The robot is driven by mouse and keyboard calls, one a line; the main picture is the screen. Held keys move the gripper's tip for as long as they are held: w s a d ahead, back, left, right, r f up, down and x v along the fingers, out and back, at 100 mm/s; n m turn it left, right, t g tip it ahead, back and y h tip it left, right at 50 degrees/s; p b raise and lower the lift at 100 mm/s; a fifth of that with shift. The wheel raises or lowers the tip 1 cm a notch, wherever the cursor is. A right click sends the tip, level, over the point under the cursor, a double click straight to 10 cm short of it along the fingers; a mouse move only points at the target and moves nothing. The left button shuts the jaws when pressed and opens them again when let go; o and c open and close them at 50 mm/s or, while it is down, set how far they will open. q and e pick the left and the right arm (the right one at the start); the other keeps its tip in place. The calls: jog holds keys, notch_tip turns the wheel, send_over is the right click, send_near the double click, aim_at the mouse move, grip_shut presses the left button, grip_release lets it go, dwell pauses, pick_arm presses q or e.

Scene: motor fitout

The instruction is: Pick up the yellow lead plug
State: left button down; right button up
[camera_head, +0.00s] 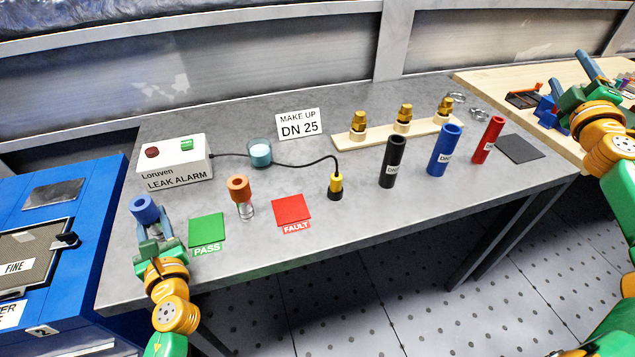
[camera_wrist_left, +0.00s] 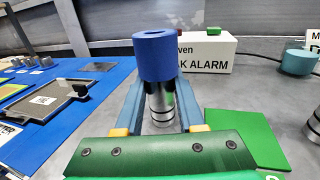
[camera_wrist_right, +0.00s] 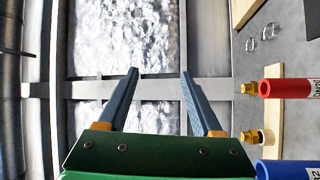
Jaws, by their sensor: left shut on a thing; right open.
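The yellow lead plug (camera_head: 336,184) stands upright in a dark base on the grey table, right of the red FAULT mat. A black cable runs from it to the white leak alarm box (camera_head: 176,163). My left gripper (camera_head: 157,232) is shut on a metal piece with a blue cap (camera_head: 144,209), beside the green PASS mat; the blue cap and silver body also show in the left wrist view (camera_wrist_left: 157,60). My right gripper (camera_head: 588,82) is open and empty at the far right, over the wooden bench; its fingers show apart in the right wrist view (camera_wrist_right: 160,85).
An orange-capped piece (camera_head: 239,192) stands between the PASS mat (camera_head: 207,231) and FAULT mat (camera_head: 292,209). Black (camera_head: 391,163), blue (camera_head: 443,150) and red (camera_head: 488,140) tubes stand right of the plug. A rack (camera_head: 385,135) with brass fittings and a teal cup (camera_head: 260,155) stand behind.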

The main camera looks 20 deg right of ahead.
jog(key=w+a+f+n+t+y, duration=0.1)
jog(key=w+a+f+n+y, duration=0.15)
jog(key=a+n+y, duration=0.2)
jog(key=w+a+f+n+t+y, duration=0.1)
jog(key=w+a+f+n+y, duration=0.1)
jog(key=w+a+n+y, duration=0.3)
jog(key=n+g+y, duration=0.8)
jog(key=n+g, duration=0.5)
jog(key=n, duration=0.9)
send_over(338, 177)
jog(key=f, duration=0.8)
jog(key=shift+s+d, duration=0.25)
jog(key=shift+d, duration=0.05)
jog(key=f+n+h, duration=0.1)
jog(key=f, duration=0.2)
jog(key=f+g+h, duration=0.1)
jog(key=f, duration=0.3)
jog(key=w+a+f+n+g+h, duration=0.1)
jog(key=f+h, duration=0.1)
jog(key=f, duration=0.2)
jog(key=shift+n, duration=0.35)
jog(key=shift+s+d, duration=0.1)
grip_shut()
